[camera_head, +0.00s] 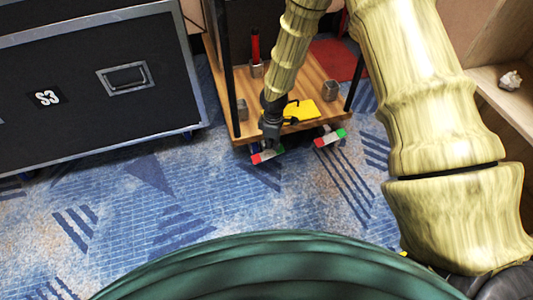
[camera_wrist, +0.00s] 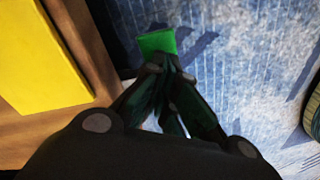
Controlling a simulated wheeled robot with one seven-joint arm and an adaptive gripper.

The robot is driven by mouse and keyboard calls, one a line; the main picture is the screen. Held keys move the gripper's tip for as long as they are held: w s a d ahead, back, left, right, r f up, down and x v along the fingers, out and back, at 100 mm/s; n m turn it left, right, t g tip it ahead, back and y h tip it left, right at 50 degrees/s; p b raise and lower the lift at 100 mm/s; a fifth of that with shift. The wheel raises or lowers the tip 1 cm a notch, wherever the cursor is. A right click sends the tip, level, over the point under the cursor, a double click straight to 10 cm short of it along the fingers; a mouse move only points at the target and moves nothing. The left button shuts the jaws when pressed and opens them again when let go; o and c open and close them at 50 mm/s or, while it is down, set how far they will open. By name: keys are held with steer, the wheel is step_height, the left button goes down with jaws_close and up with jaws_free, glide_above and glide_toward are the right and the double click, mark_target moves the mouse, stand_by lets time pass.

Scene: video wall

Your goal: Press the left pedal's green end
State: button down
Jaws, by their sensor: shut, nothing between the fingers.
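Two small pedals stand at the front edge of a low wooden shelf. The left pedal (camera_head: 259,158) shows a red end at its left and a little green at its right, partly covered by my gripper. The right pedal (camera_head: 329,138) has a red left end and a green right end. My gripper (camera_head: 271,140) points down at the left pedal. In the wrist view my gripper (camera_wrist: 167,70) is shut and empty, its fingertips at the near edge of a green end (camera_wrist: 157,41). I cannot tell whether they touch it. The rest of that pedal is hidden.
A large black case (camera_head: 90,80) stands at the left. Patterned blue carpet in front is clear.

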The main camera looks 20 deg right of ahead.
mark_target(272, 151)
steer(key=shift+f, duration=0.95)
stand_by(0.7)
steer(key=shift+r, duration=0.1)
step_height(272, 151, up, 7)
steer(key=p, duration=0.7)
stand_by(0.6)
stand_by(0.5)
steer(key=s+a+f+m+y+p, duration=0.1)
steer(key=s+f+m, duration=0.2)
steer(key=s, duration=0.7)
steer(key=s+f+m+y+p, duration=0.15)
steer(key=s+m, duration=0.25)
steer(key=s, duration=0.6)
steer(key=s+d+r+m+h+p, duration=0.1)
steer(key=s+d+m, duration=0.15)
steer(key=s, duration=0.55)
steer(key=s+d+r+m+h, duration=0.15)
steer(key=s+m, duration=0.25)
steer(key=s, duration=0.5)
step_height(272, 151, up, 37)
steer(key=p, duration=3.8)
steer(key=shift+w+d+n, duration=0.15)
steer(key=shift+w+n, duration=0.2)
